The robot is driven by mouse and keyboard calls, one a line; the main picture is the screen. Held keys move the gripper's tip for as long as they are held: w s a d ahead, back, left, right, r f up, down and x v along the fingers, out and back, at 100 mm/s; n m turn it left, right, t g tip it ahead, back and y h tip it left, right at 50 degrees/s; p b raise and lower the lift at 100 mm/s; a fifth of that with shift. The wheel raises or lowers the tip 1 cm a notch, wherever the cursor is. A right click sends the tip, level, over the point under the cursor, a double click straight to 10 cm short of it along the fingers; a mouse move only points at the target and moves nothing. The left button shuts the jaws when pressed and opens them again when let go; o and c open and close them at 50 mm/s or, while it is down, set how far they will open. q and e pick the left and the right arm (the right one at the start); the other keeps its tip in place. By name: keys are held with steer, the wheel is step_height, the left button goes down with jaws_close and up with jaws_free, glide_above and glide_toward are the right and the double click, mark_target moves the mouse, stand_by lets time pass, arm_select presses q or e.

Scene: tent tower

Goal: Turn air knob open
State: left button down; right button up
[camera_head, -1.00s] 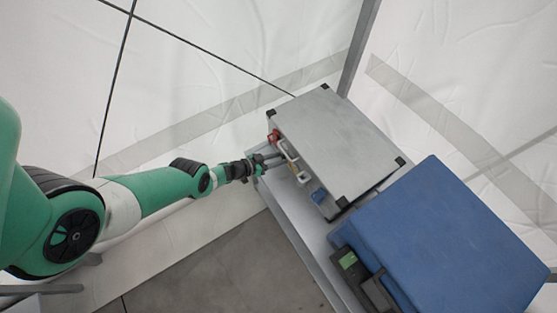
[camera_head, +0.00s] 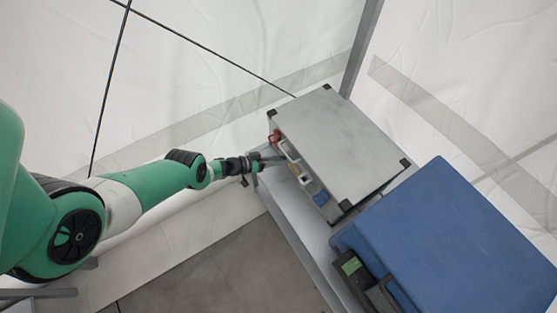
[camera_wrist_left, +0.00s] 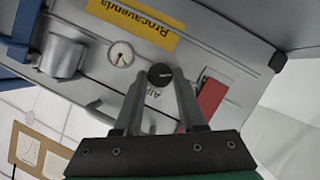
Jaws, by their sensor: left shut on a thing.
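The air knob (camera_wrist_left: 160,74) is a small round black knob on the front panel of a grey metal case (camera_head: 345,140). It shows in the left wrist view with part of an "AIR" marking just below it. My left gripper (camera_wrist_left: 161,82) is shut on the knob, one finger on each side. In the head view my left gripper (camera_head: 272,159) reaches the left front of the case, and the knob itself is too small to make out. My right gripper is not in view.
In the left wrist view a pressure gauge (camera_wrist_left: 121,54), a yellow label (camera_wrist_left: 135,22), a red part (camera_wrist_left: 212,99) and a metal cylinder (camera_wrist_left: 61,55) surround the knob. A blue case (camera_head: 445,235) stands beside the grey case. White tent walls stand close behind.

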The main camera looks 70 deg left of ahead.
arm_select(q)
steer(key=c, duration=0.5)
jaws_free()
steer(key=p+v, duration=0.6)
steer(key=v, duration=0.5)
steer(key=shift+s+r, duration=0.1)
steer(key=shift+s, duration=0.2)
